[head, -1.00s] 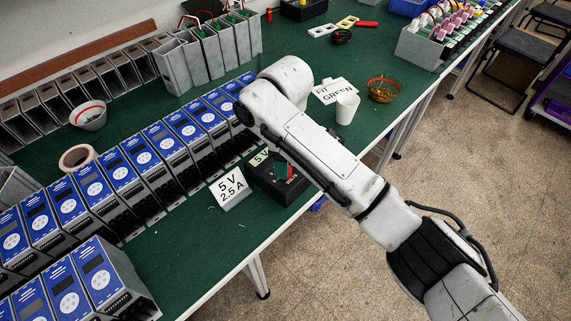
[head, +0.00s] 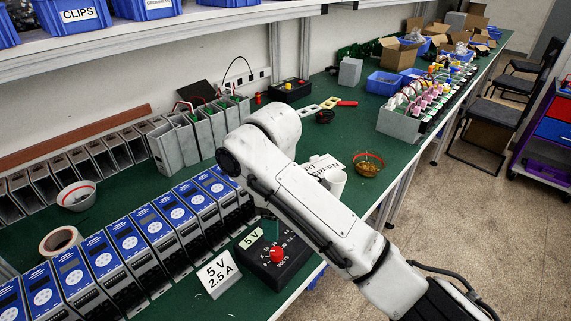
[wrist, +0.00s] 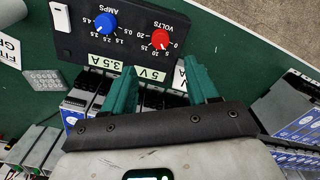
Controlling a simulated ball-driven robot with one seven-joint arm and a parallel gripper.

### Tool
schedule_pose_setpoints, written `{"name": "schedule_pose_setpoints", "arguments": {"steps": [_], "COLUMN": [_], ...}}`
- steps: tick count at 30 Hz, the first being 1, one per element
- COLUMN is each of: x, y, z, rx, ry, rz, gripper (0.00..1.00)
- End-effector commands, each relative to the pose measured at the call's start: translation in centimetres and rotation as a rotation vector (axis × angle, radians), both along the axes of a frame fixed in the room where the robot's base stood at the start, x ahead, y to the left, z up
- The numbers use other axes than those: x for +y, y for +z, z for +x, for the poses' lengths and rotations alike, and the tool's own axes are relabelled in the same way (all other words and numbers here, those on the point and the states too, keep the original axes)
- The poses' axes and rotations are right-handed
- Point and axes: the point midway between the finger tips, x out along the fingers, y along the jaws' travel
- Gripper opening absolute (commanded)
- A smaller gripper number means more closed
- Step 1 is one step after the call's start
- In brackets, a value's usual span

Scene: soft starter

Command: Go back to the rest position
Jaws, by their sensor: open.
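My gripper (wrist: 162,78) shows in the wrist view with two green fingers spread apart and nothing between them. Beyond the fingertips is a black control box (wrist: 130,45) with a blue AMPS knob (wrist: 106,22), a red VOLTS knob (wrist: 160,39) and labels reading 5V and 3.5A. In the head view the black box (head: 262,262) sits near the bench's front edge, its red knob (head: 276,254) visible. My white arm reaches over the bench beside it and hides most of the gripper there.
A row of blue-faced units (head: 155,228) lines the green bench (head: 190,290). A sign reading 5V 2.5A (head: 218,274) stands beside the box.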

Motion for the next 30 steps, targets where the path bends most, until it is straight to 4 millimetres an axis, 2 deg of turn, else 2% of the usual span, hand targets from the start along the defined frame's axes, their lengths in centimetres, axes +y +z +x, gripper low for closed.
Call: {"name": "schedule_pose_setpoints", "arguments": {"steps": [3, 5, 11, 17, 23, 26, 30], "x": [0.0, 0.1, -0.2, -2.5, -6.4, -9.4, -14.4], "y": [0.0, -0.8, -5.0, -9.2, -13.0, -15.2, -18.0], "z": [0.0, -0.5, -3.3, -6.5, -10.0, -12.4, -16.6], "rx": [0.000, 0.007, 0.032, 0.050, 0.062, 0.064, 0.055], "ry": [0.000, -0.011, -0.127, -0.322, -0.544, -0.686, -0.894], "rz": [0.000, 0.018, 0.142, 0.260, 0.327, 0.342, 0.331], "gripper": [0.59, 0.59, 0.59, 0.59, 0.59, 0.59, 0.59]}}
